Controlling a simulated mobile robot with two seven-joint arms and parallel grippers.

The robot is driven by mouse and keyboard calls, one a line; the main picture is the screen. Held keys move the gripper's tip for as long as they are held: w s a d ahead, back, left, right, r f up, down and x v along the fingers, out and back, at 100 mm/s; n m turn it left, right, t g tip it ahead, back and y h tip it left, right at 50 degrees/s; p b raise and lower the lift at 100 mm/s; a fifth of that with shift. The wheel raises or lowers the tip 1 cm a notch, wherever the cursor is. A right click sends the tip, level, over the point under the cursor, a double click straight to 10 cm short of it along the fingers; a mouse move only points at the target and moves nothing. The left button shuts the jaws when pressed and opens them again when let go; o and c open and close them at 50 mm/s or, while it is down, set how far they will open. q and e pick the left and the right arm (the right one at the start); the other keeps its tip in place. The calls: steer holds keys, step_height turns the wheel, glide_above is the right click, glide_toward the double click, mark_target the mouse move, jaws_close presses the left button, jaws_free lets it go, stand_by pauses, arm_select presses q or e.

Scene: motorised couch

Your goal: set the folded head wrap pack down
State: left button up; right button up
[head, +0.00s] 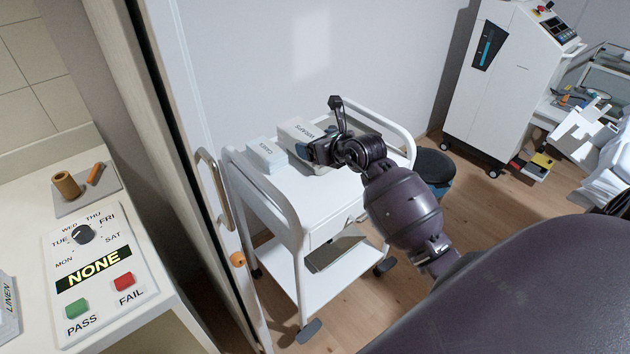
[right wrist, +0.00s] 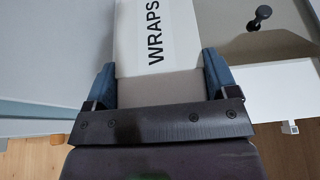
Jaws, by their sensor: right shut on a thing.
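The folded head wrap pack (head: 297,131) is a pale block with a WRAPS label. It is over the far part of the white trolley's top (head: 310,195), beside a smaller white box. My right gripper (head: 309,150) is shut on the near end of the pack. In the right wrist view the pack (right wrist: 158,50) sits between the two blue fingers, its label facing the camera. I cannot tell whether the pack's underside touches the trolley top. My left gripper is not in view.
The small white labelled box (head: 266,155) stands left of the pack on the trolley. Raised white rails (head: 268,190) bound its sides. The near trolley top is clear. A black stool (head: 434,167) stands right. A counter panel (head: 98,262) reads NONE at left.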

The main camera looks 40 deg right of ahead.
step_height(320, 180, down, 13)
steer(key=shift+b, duration=1)
step_height(320, 180, down, 4)
steer(key=shift+r+b, duration=0.1)
steer(key=shift+b, duration=0.45)
steer(key=shift+f, duration=0.25)
steer(key=shift+r, duration=0.1)
steer(key=o, duration=0.9)
